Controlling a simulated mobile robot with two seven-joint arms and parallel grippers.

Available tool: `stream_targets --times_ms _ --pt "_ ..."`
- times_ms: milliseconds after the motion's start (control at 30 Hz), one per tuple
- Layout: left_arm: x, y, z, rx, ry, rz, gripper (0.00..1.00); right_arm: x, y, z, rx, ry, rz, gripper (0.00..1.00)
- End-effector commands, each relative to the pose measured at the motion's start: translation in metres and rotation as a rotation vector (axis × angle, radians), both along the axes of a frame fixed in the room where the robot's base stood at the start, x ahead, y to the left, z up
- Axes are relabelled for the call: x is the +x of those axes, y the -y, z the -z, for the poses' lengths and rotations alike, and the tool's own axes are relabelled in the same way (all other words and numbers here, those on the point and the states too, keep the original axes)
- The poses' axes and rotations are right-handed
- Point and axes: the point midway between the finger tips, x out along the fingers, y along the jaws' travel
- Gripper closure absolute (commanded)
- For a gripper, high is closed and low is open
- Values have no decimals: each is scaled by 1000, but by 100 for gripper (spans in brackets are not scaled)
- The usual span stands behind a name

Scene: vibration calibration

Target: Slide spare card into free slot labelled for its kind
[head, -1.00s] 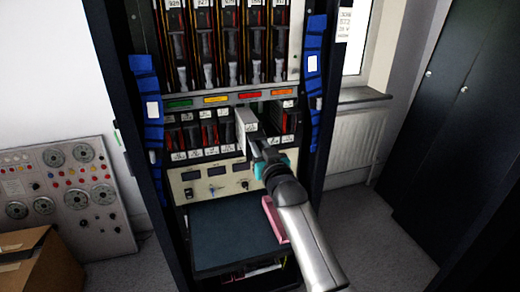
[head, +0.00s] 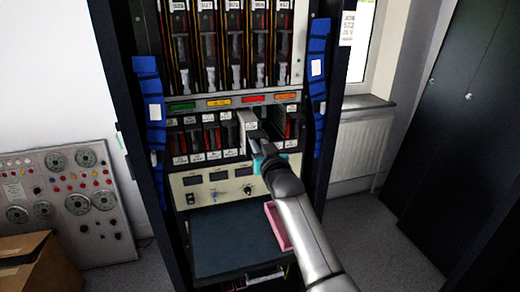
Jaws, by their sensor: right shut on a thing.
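The spare card (head: 246,124) is a pale grey, upright module with a small white label near its lower front. My right gripper (head: 256,138) is shut on its front, and its tips are partly hidden behind my wrist. The card stands at the lower card row, about under the red label (head: 253,98), and still juts out a little from its neighbours. How deep it sits is hidden. Green (head: 182,106), yellow (head: 218,102) and orange (head: 286,96) labels share the strip. A dark gap (head: 267,112) shows right of the card. My left gripper is not in view.
Seated cards (head: 208,138) fill the row to the left, and others (head: 293,125) stand at the right. Below are a panel with knobs (head: 205,190), a dark shelf (head: 235,240) and a pink tray (head: 276,225). Blue cable bundles (head: 150,105) flank the rack.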

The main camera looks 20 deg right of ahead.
Motion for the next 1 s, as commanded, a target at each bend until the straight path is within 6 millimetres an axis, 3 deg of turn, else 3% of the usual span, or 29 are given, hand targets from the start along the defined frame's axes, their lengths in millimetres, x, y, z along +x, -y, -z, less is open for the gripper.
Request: stream_targets --times_ms 200,567,1000 --pt "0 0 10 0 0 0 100 11 -1 -1 0 5 -1 100" --pt "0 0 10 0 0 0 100 12 -1 -2 0 5 0 100" --pt "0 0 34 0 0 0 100 36 -2 1 0 5 -1 100"
